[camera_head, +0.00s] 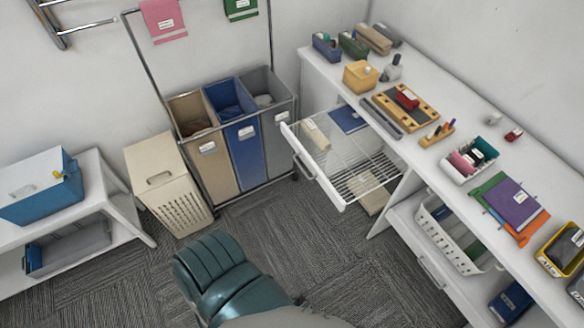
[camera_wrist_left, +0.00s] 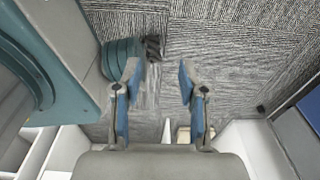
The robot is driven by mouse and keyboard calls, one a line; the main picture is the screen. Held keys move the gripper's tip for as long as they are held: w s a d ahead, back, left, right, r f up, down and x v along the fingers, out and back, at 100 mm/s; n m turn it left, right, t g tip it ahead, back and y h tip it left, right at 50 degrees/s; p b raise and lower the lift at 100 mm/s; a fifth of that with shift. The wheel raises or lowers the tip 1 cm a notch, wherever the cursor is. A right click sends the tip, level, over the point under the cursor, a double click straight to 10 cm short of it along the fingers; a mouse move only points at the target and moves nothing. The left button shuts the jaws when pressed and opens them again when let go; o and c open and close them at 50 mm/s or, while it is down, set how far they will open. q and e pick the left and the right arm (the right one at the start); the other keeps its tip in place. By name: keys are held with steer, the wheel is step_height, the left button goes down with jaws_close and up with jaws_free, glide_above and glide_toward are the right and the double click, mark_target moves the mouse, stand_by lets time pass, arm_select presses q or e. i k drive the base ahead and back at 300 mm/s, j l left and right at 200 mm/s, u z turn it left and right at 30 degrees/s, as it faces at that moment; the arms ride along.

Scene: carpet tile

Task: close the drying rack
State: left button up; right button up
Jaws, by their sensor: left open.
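The drying rack (camera_head: 312,172) is a white pull-out wire frame under the long counter in the head view. It is slid out from the counter over the floor. Its white front panel carries a bar handle (camera_head: 303,167). A blue folded item (camera_head: 348,119) and a pale item (camera_head: 315,134) lie on its wires. My left gripper (camera_wrist_left: 158,84) shows only in the left wrist view. It is open, with nothing between its fingers and carpet behind them. My right gripper is in neither view.
A three-part laundry sorter (camera_head: 239,150) and a beige hamper (camera_head: 163,177) stand left of the rack. A white bench (camera_head: 110,195) is at the far left. The counter (camera_head: 437,160) holds several small items, with a white basket (camera_head: 452,238) below. Carpet is clear before the rack.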

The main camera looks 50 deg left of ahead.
mark_target(337, 200)
steer(key=u, duration=1.35)
